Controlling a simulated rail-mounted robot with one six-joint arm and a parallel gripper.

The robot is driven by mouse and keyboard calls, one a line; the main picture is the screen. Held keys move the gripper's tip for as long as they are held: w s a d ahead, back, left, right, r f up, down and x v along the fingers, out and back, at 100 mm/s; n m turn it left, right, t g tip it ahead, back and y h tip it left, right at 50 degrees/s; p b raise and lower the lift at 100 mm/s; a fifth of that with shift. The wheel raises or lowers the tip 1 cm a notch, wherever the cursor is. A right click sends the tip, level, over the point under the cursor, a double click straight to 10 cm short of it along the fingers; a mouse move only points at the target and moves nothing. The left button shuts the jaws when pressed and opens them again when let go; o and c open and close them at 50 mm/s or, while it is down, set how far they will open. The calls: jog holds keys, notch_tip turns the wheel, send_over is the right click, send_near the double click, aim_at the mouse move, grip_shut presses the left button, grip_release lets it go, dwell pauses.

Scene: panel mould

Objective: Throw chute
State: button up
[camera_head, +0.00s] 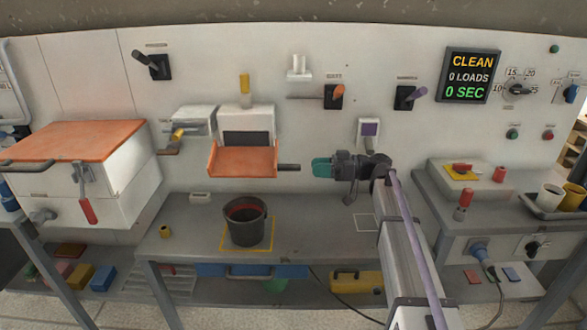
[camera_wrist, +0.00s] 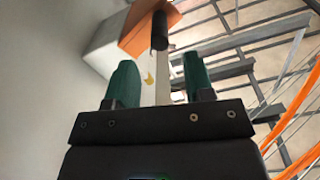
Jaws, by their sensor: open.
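The chute (camera_head: 243,161) is an orange open tray on the wall panel, below a white housing (camera_head: 247,119). A dark bar handle (camera_head: 289,167) sticks out from its right side. My gripper (camera_head: 317,167), with teal fingers, is just right of the handle's end and points left at it. In the wrist view the orange chute (camera_wrist: 138,27) is at the top, and its dark handle (camera_wrist: 159,32) shows ahead of and between the fingertips. My gripper (camera_wrist: 160,72) is open and empty. It appears apart from the handle.
A black bucket (camera_head: 246,222) stands on the bench (camera_head: 310,240) inside a yellow outline below the chute. An orange-lidded box (camera_head: 75,141) is at left. Levers (camera_head: 334,96) are on the panel above. A display (camera_head: 469,75) reads CLEAN, 0 LOADS, 0 SEC.

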aim_at(294, 167)
jog(key=a, duration=0.7)
jog(key=shift+s+a, duration=0.1)
jog(key=shift+s, duration=0.1)
jog(key=shift+c, duration=0.3)
grip_shut()
